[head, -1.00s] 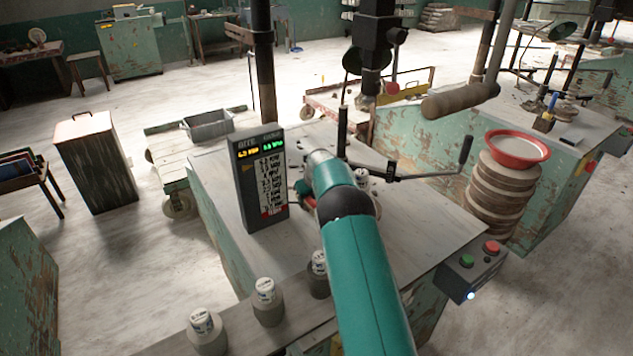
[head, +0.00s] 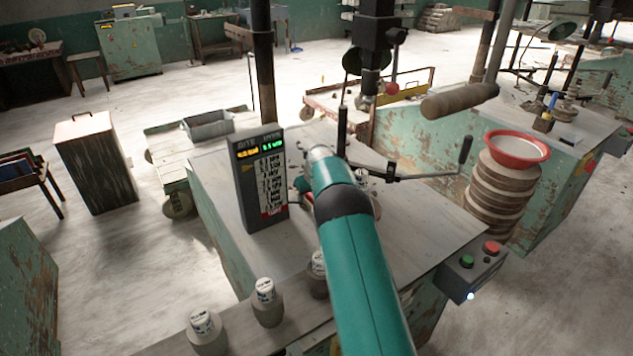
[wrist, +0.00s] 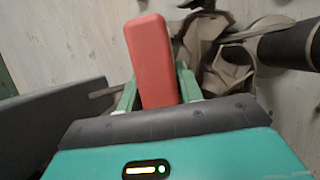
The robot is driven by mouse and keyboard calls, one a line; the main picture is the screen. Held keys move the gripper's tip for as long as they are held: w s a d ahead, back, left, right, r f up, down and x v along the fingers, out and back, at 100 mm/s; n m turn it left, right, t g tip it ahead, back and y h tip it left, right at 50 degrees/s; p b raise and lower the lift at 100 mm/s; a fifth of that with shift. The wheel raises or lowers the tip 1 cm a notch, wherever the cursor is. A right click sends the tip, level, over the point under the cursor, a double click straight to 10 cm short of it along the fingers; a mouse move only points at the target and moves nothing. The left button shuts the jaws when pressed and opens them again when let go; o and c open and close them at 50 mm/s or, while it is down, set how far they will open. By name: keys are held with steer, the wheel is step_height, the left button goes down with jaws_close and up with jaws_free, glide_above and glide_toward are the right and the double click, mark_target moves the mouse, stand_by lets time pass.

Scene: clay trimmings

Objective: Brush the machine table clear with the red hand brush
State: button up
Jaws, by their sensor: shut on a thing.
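My gripper (wrist: 158,92) is shut on the red hand brush (wrist: 150,55), whose red block stands between the green fingers in the wrist view. Clay trimmings (wrist: 225,60), grey-brown curled pieces, lie on the machine table just beyond and to the right of the brush. The brush's bristles are hidden. In the head view the machine table (head: 420,225) is a pale worn top. My teal arm reaches over it and hides most of the gripper and trimmings; a bit of red (head: 302,184) shows left of the arm's end.
A dark display box (head: 258,180) stands on the table left of my arm. A crank handle (head: 463,150) juts out on the right. Several capped jars (head: 265,302) line the front ledge. A button box (head: 470,272) hangs at the right front corner. The table's right part is bare.

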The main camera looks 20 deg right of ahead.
steer(key=shift+r, duration=3.8)
